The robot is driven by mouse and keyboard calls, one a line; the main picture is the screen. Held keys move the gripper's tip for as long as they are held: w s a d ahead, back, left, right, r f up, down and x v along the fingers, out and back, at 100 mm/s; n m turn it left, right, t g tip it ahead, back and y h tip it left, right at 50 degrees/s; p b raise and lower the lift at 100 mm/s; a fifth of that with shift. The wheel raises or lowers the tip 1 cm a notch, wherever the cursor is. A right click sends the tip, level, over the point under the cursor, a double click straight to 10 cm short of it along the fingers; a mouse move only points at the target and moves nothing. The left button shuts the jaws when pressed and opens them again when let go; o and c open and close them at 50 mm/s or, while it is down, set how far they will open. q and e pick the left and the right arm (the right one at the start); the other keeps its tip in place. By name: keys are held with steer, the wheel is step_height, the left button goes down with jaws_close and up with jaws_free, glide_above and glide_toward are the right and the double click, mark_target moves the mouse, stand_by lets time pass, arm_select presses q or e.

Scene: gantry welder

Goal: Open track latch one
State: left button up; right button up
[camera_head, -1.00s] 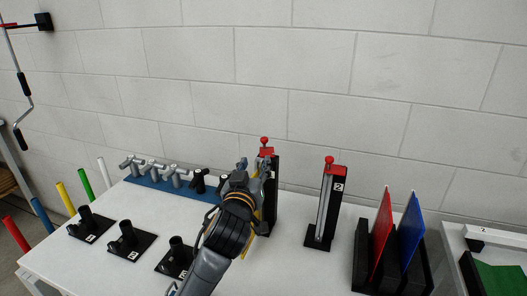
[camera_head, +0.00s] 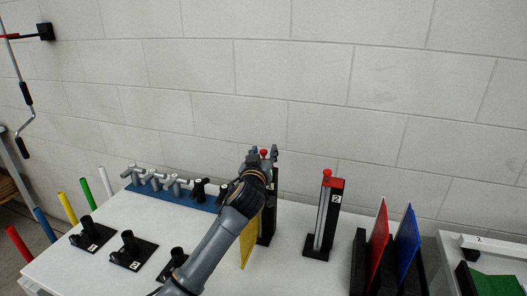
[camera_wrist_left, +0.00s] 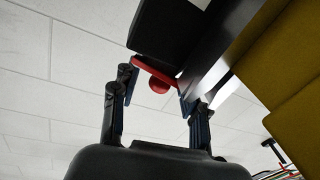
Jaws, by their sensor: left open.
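Track latch one is a black upright post (camera_head: 267,218) with a red knob (camera_head: 264,153) on top, behind my left gripper in the head view. In the left wrist view the red knob (camera_wrist_left: 159,85) and a red plate edge (camera_wrist_left: 155,70) show beside the black post end (camera_wrist_left: 165,32). My left gripper (camera_head: 265,152) is open, with one finger on each side of the knob. The wrist view shows the same spread fingers (camera_wrist_left: 160,93); contact with the knob cannot be told. The gripper hides much of the post's upper part. My right gripper is not in view.
A second red-topped post (camera_head: 325,215), marked 2, stands to the right. A yellow panel (camera_head: 248,243) stands close beside post one. A rack with red (camera_head: 379,232) and blue (camera_head: 407,236) panels is further right. Black holders (camera_head: 132,250) and a blue strip (camera_head: 170,191) lie left.

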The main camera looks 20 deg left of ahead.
arm_select(q)
steer(key=shift+w, duration=0.1)
jaws_close()
steer(key=m+h+p, duration=0.2)
steer(key=h+p, duration=0.1)
steer(key=shift+w+d+r+t, duration=0.15)
steer(key=shift+w+r+t, duration=0.05)
steer(key=shift+w+t, duration=0.1)
steer(key=shift+w+d+f+m+h+p, duration=0.1)
steer(key=shift+m+h+p, duration=0.25)
steer(key=shift+h, duration=0.15)
steer(key=shift+w+d+f+m+h+p, duration=0.1)
steer(key=shift+m+h+p, duration=0.2)
steer(key=shift+h, duration=0.2)
jaws_free()
